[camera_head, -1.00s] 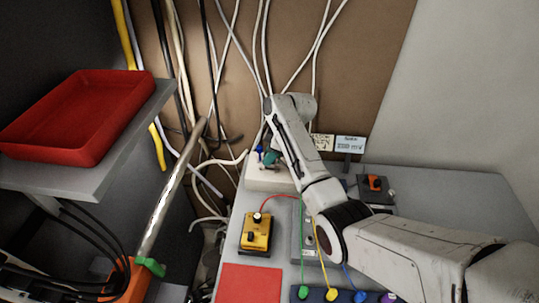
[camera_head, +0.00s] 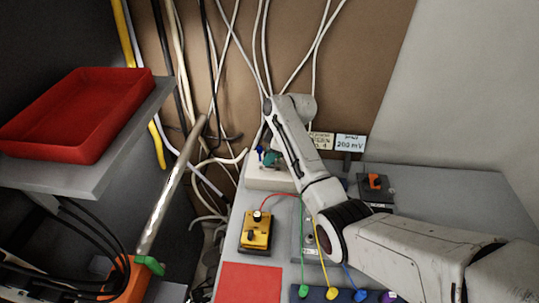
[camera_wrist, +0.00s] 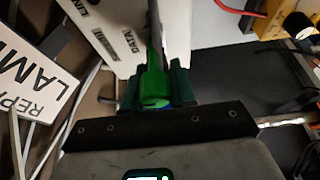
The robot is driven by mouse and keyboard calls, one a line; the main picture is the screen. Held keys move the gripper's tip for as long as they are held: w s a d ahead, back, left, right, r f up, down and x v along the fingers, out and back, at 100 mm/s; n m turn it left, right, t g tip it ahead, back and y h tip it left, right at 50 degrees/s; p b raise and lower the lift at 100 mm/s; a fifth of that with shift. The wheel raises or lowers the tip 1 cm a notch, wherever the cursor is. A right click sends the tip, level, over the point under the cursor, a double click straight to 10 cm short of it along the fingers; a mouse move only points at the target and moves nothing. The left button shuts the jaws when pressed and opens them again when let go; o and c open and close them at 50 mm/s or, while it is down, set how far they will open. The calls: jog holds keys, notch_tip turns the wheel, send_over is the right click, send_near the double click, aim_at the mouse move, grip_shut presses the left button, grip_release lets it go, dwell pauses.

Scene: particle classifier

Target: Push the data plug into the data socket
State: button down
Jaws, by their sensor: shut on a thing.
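My gripper (camera_wrist: 154,88) is shut on a green plug (camera_wrist: 154,82), which I take to be the data plug, between its dark green fingers in the wrist view. The plug points at a white block (camera_wrist: 120,22) with a "DATA" label beside it. The plug's front end lies over or against the block's edge, and I cannot tell how far it is in. The socket opening is hidden. In the head view my gripper (camera_head: 270,158) is at the white block (camera_head: 262,179) at the back of the bench, with a bit of blue beside it.
A yellow box (camera_head: 257,234) with a red lead stands in front of the block. An orange-knobbed box (camera_head: 375,184) and a small sign reading "200 mV" (camera_head: 350,142) are to the right. A red tray (camera_head: 75,115) sits on a shelf at left. Cables hang behind.

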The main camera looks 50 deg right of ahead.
jog(key=shift+f+b, duration=0.55)
jog(key=shift+f, duration=0.35)
jog(key=c, duration=0.8)
grip_release()
jog(key=shift+c, duration=0.2)
jog(key=v, duration=1)
jog(key=shift+s+r+b, duration=0.15)
jog(key=shift+r+b, duration=0.2)
jog(key=shift+b, duration=0.1)
jog(key=shift+d, duration=0.1)
